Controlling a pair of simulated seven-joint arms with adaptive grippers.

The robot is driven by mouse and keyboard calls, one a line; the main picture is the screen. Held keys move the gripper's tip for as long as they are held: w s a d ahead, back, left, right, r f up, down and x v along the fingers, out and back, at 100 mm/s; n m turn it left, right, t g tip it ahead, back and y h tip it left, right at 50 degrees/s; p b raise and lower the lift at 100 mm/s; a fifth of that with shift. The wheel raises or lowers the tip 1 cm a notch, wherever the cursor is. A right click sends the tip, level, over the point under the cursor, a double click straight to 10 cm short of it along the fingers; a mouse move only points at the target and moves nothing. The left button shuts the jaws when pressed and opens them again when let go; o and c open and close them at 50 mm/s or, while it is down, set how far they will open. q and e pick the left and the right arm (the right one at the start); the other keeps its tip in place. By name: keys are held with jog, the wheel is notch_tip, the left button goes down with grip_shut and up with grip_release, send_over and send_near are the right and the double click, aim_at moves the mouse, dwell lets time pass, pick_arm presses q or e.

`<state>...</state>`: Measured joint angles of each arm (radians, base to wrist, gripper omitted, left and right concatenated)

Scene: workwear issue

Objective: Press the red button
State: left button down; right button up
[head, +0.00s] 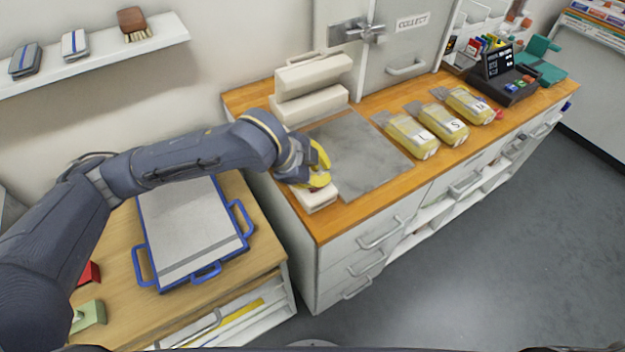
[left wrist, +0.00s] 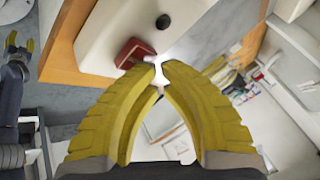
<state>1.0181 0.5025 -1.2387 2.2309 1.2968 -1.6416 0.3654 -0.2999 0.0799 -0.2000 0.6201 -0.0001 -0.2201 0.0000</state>
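A pale box (head: 320,199) sits at the near left corner of the wooden counter, partly hidden under my left gripper (head: 322,178). In the left wrist view the box (left wrist: 95,35) carries a square dark-red button (left wrist: 130,54) and a small round black part (left wrist: 162,21). The yellow fingers of my left gripper (left wrist: 159,66) have their tips together, with nothing seen held. The tips appear just beside the red button; I cannot tell whether they touch it. My right gripper (left wrist: 20,46) shows small at the left edge of the wrist view, its yellow fingers apart.
A grey mat (head: 365,150) lies on the counter beside the box. Yellow packs (head: 410,137) and a dark terminal (head: 500,75) stand further right. A blue-handled tray (head: 192,230) lies on the lower left table. A cream stacked unit (head: 310,88) stands behind the mat.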

dwell(0.4)
pick_arm(q)
jog(key=shift+r, duration=0.5)
jog(key=shift+r, duration=0.1)
jog(key=shift+r, duration=2.9)
